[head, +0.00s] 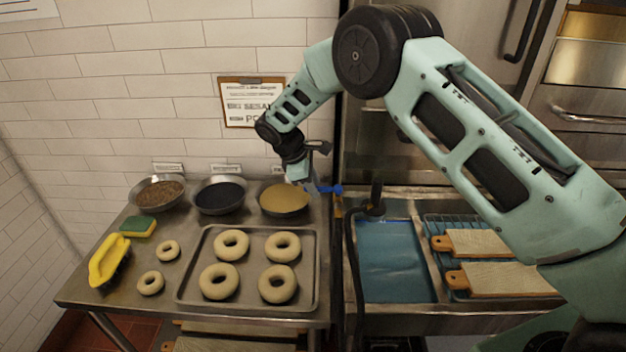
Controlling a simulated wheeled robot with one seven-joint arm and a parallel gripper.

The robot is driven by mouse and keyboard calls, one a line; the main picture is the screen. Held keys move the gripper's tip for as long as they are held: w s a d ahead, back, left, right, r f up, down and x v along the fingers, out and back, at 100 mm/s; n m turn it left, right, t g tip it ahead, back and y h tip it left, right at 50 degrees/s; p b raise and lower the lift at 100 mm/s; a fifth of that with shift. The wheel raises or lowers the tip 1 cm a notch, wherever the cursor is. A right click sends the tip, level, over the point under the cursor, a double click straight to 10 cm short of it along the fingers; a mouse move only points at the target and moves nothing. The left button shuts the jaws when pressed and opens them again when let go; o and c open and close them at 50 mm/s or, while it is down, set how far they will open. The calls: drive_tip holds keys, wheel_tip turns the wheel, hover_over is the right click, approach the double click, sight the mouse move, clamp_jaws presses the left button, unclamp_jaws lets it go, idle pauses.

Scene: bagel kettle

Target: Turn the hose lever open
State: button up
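A small blue lever (332,189) shows at the right edge of the steel table, beside the wall and the black hose. The black hose (352,262) hangs down the front left of the sink, and a dark upright fitting (376,196) stands at its top. My gripper (311,187) points down just left of the blue lever, very close to it. I cannot tell if they touch. The fingertips are small and partly hidden, so whether they are open or shut is unclear. The lever's pivot is hidden too.
A blue water basin (395,262) and two wooden boards (500,279) on a rack lie right.

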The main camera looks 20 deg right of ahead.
drive_tip(key=shift+f, duration=0.1)
clamp_jaws()
drive_tip(key=s+d+n+t+y+b, duration=0.1)
drive_tip(key=s+n, duration=0.1)
drive_tip(key=n, duration=0.3)
drive_tip(key=s+d+n+t+y+b, duration=0.1)
drive_tip(key=s+n+t+y, duration=0.1)
drive_tip(key=n, duration=0.3)
drive_tip(key=s+d+n+t+y+b, duration=0.1)
drive_tip(key=s+n, duration=0.2)
drive_tip(key=n, duration=0.2)
drive_tip(key=shift+s+d+y+b, duration=0.3)
drive_tip(key=shift+s+d+b, duration=0.05)
drive_tip(key=shift+s+d+n+y+p, duration=0.15)
drive_tip(key=shift+d+n+y+p, duration=0.15)
drive_tip(key=shift+n, duration=0.45)
drive_tip(key=shift+s+d+n+y+p, duration=0.1)
drive_tip(key=shift+d+n+y, duration=0.2)
drive_tip(key=shift+n, duration=0.45)
drive_tip(key=shift+d, duration=0.1)
